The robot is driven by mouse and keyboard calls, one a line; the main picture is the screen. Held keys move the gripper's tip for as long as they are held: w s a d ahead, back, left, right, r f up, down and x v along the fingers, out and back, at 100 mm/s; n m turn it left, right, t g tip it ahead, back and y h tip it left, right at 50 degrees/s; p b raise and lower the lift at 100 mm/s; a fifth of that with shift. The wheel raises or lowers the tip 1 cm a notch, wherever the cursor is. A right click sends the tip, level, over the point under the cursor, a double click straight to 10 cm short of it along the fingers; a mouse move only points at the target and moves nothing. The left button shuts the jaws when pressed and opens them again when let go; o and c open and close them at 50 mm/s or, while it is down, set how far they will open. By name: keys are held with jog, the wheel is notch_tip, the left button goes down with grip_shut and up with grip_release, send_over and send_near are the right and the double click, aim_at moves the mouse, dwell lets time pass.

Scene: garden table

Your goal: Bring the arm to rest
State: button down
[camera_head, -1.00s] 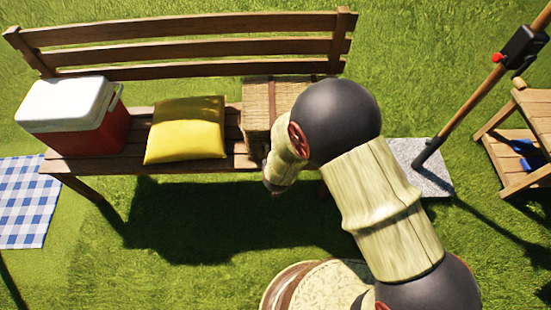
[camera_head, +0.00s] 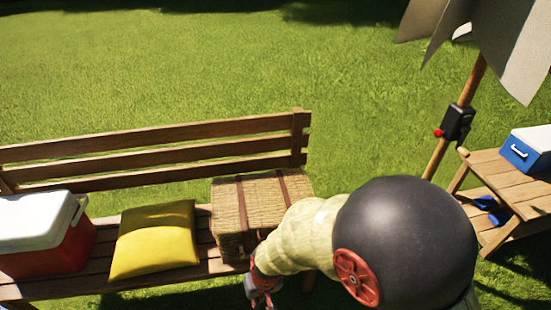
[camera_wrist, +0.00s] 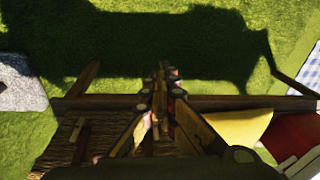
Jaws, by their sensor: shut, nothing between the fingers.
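My gripper (camera_head: 262,297) hangs in front of the bench (camera_head: 150,140), just below the front of the wicker basket (camera_head: 240,210), with part of my arm covering the basket's right side. In the wrist view my gripper (camera_wrist: 161,72) points away over shadowed grass, its fingers together with nothing between them. I cannot tell whether it touches the bench's front edge (camera_wrist: 220,103).
A yellow cushion (camera_head: 155,238) and a red cooler with a white lid (camera_head: 40,235) are on the bench, left of the basket. At right stand a parasol pole (camera_head: 440,150) and a wooden table (camera_head: 490,175) with a blue box (camera_head: 528,152). Open grass lies behind the bench.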

jog(key=s+d+r+m+t+p, duration=0.1)
jog(key=s+d+r, duration=0.1)
jog(key=d+r, duration=0.6)
jog(key=s+d+r+m+t+h+p, duration=0.1)
jog(key=d+r, duration=0.7)
jog(key=r, duration=0.8)
jog(key=s+d+r+m+t+p, duration=0.1)
jog(key=s+d+r+t, duration=0.1)
jog(key=d+r, duration=0.6)
notch_tip(320, 180, up, 4)
jog(key=shift+s+d+r+m+t+h+p, duration=0.2)
jog(key=shift+s+m+t+h+p, duration=0.15)
jog(key=shift+t, duration=0.25)
jog(key=shift+a, duration=0.1)
